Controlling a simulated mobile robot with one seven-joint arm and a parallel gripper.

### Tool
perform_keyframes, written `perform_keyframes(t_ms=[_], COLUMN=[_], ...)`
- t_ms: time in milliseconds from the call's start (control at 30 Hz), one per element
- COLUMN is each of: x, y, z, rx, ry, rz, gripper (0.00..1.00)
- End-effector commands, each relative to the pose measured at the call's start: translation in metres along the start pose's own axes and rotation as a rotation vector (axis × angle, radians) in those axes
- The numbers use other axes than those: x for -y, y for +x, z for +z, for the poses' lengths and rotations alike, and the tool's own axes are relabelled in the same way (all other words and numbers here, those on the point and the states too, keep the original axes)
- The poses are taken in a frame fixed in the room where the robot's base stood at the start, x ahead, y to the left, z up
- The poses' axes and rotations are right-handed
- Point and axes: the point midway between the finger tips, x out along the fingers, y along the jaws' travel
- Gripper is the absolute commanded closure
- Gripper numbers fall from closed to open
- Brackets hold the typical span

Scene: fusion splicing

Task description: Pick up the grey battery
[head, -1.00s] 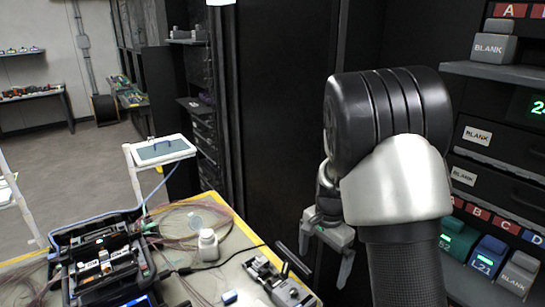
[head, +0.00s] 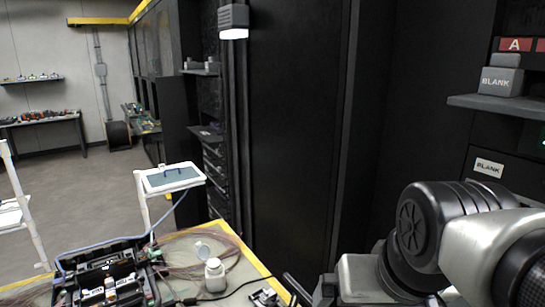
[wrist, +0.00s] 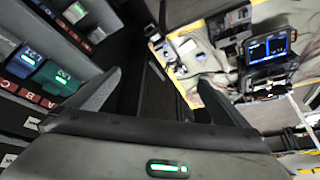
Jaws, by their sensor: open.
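A grey block labelled BLANK (head: 502,80) stands on the rack shelf at the right of the head view. It may be the grey battery, but I cannot be sure. In the wrist view, greyish units (wrist: 75,13) sit in the rack at the upper left. A blue battery (wrist: 25,60) and a green battery (wrist: 60,81) sit in slots near them. My gripper (wrist: 160,80) is open, with nothing seen between its fingers, and appears apart from the rack. In the head view my arm is at the lower right, and the fingertips cannot be made out.
The workbench (head: 238,275) is at the lower left, with a fusion splicer (head: 105,280), a white bottle (head: 215,275) and loose fibres. A tablet on a stand (head: 170,178) is behind them. A dark cabinet (head: 295,130) fills the middle. Open floor lies at the left.

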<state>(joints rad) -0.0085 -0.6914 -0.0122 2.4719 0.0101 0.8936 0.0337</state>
Motion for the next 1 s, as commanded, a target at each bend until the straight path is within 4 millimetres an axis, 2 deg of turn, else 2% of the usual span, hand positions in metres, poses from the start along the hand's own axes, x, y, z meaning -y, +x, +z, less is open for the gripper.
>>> perform_keyframes(t_ms=[133,433,467,600,667,700,867,1000], x=[-0.002,-0.002,-0.002,-0.003,-0.003,-0.004,-0.007,-0.008], y=[-0.006,-0.006,-0.006,0.001,0.01,0.019,0.069,0.123], z=[0.009,0.009,0.009,0.007,0.004,0.0,-0.022,-0.043], rx=[-0.023,-0.024,-0.024,-0.013,0.006,0.022,0.116,0.201], ry=[-0.042,-0.046,-0.046,-0.06,-0.081,-0.103,-0.226,-0.345], rz=[0.014,0.015,0.015,0.02,0.027,0.032,0.051,0.046], gripper=[0.0,0.0,0.02,0.25,0.35,0.38,0.38,0.38])
